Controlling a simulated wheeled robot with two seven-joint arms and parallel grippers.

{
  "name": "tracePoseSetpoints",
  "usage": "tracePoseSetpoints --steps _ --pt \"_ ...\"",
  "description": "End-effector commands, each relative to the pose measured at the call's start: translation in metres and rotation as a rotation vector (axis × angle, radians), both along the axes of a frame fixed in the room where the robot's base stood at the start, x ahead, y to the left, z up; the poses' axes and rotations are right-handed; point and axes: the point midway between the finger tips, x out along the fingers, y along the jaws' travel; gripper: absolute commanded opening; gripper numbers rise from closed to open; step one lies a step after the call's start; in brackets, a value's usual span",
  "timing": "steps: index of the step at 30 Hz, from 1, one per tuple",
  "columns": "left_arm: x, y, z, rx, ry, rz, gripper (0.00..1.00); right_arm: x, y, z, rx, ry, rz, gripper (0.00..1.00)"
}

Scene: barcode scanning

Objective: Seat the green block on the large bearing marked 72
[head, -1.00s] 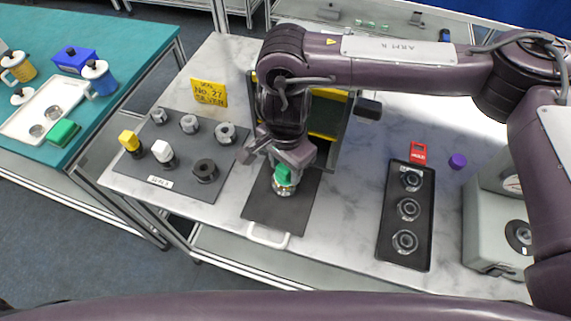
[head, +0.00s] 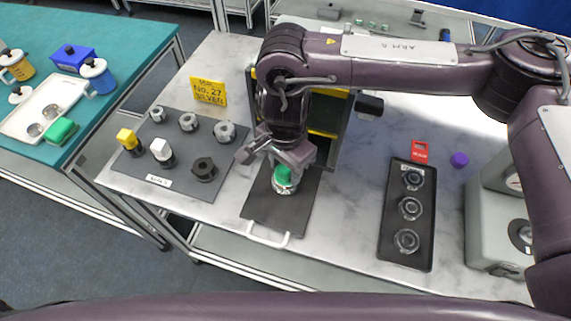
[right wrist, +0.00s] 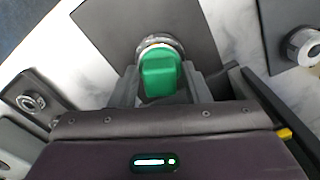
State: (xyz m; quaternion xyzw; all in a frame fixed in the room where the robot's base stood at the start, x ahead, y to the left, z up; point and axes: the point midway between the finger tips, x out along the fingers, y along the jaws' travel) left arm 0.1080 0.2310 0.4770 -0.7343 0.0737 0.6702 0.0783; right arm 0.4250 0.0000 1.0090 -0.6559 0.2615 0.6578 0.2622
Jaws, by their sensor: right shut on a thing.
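My right gripper (head: 283,165) is shut on the green block (head: 284,175) above the dark plate with a white handle (head: 270,218). In the right wrist view, the green block (right wrist: 159,75) stands between the two fingers. A silver bearing (head: 284,188) is directly under the block, and its rim also shows behind the block in the right wrist view (right wrist: 158,42). The block hides most of the bearing, so I cannot tell whether it is fully seated, and no 72 mark is legible. My left gripper is not in view.
A grey mat (head: 150,185) to the left holds several bearings, some with yellow or white blocks. A yellow sign (head: 208,91) stands behind it. A black tray (head: 394,243) with three bearings lies to the right, near a red tag (head: 419,151) and purple cap (head: 459,160).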

Motion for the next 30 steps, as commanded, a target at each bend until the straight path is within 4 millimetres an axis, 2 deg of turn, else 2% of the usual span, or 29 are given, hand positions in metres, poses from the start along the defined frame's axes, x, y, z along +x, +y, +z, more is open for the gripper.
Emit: tracePoseSetpoints --steps 15,16,21,27,30 --pt "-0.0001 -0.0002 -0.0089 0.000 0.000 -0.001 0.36 0.0000 0.0002 -0.0075 0.000 0.000 0.000 0.15" --pt "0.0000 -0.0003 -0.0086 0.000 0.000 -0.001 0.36 0.0000 0.0002 -0.0070 0.000 0.000 0.000 0.44" --pt "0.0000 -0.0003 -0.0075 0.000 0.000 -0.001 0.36 -0.0001 0.0001 -0.0061 0.000 0.000 0.000 0.66" --pt "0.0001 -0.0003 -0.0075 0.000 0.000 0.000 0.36 -0.0001 0.0001 -0.0062 0.000 0.000 0.000 0.68" --pt "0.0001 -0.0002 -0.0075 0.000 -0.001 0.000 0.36 -0.0001 -0.0001 -0.0063 0.000 0.000 0.000 0.80"
